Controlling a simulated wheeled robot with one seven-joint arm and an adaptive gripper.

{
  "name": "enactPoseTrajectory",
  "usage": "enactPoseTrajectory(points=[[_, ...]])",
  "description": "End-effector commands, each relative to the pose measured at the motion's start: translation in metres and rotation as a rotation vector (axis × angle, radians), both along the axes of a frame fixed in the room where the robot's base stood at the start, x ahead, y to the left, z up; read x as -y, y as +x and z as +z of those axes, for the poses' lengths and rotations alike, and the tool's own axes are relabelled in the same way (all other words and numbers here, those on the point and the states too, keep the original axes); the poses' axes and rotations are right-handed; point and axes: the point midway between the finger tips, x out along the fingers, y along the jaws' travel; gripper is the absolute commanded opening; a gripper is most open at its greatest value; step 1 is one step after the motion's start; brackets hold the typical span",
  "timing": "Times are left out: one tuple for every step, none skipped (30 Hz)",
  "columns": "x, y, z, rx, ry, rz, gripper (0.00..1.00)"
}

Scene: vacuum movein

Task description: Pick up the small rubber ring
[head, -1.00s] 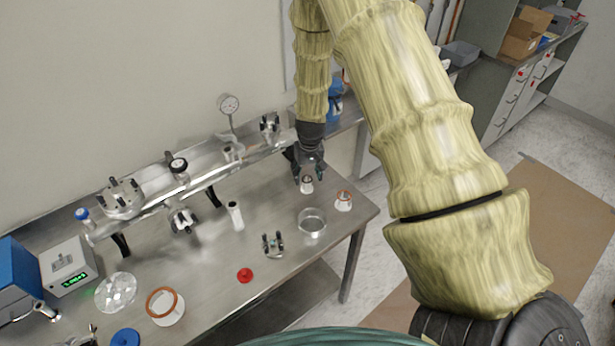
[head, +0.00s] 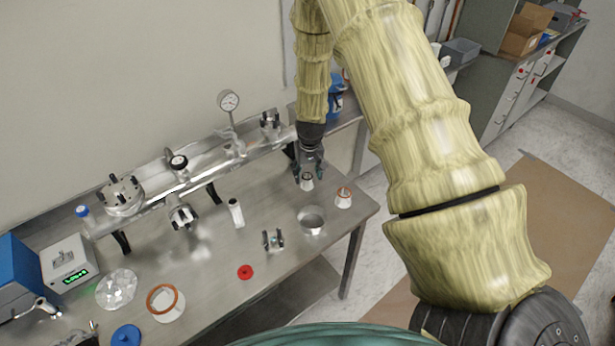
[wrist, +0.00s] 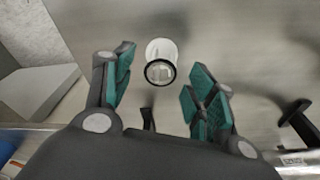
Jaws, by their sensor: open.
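A small black ring (wrist: 160,72) sits on the end of a short white cylinder (wrist: 161,48) in the wrist view. It lies between and a little beyond my gripper's open fingers and touches neither of them. My gripper (wrist: 160,95) has teal finger pads spread wide and holds nothing. In the head view my gripper (head: 308,177) hangs fingers down over the far right part of the bench, just above the same white cylinder (head: 307,185). The ring is too small to make out clearly there.
A white piece with an orange ring (head: 343,198) stands to the right. A round dish (head: 311,219), a clamp (head: 273,240) and a red disc (head: 245,272) lie nearer. A metal manifold (head: 195,185) runs along the back. The bench (head: 215,255) has clear patches between these.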

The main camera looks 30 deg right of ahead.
Motion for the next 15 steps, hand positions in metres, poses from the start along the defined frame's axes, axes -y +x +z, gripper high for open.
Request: enactPoseTrajectory(points=[[0.0000,0.0000,-0.0006,0.000,0.000,0.000,0.56],[0.0000,0.0000,-0.0007,0.000,0.000,0.000,0.56],[0.0000,0.0000,-0.0008,0.000,0.000,0.000,0.56],[0.0000,0.0000,-0.0007,0.000,0.000,0.000,0.56],[0.0000,0.0000,-0.0007,0.000,0.000,0.000,0.56],[0.0000,0.0000,-0.0007,0.000,0.000,0.000,0.56],[0.0000,0.0000,-0.0007,0.000,0.000,0.000,0.56],[0.0000,0.0000,-0.0007,0.000,0.000,0.000,0.56],[-0.0001,0.0000,-0.0007,0.000,0.000,0.000,0.56],[-0.0001,0.0000,-0.0007,0.000,0.000,0.000,0.53],[-0.0001,0.0000,-0.0007,0.000,0.000,0.000,0.47],[-0.0001,0.0000,-0.0007,0.000,0.000,0.000,0.41],[-0.0001,0.0000,-0.0007,0.000,0.000,0.000,0.37],[-0.0001,0.0000,-0.0007,0.000,0.000,0.000,0.32],[-0.0001,0.0000,-0.0007,0.000,0.000,0.000,0.25]])
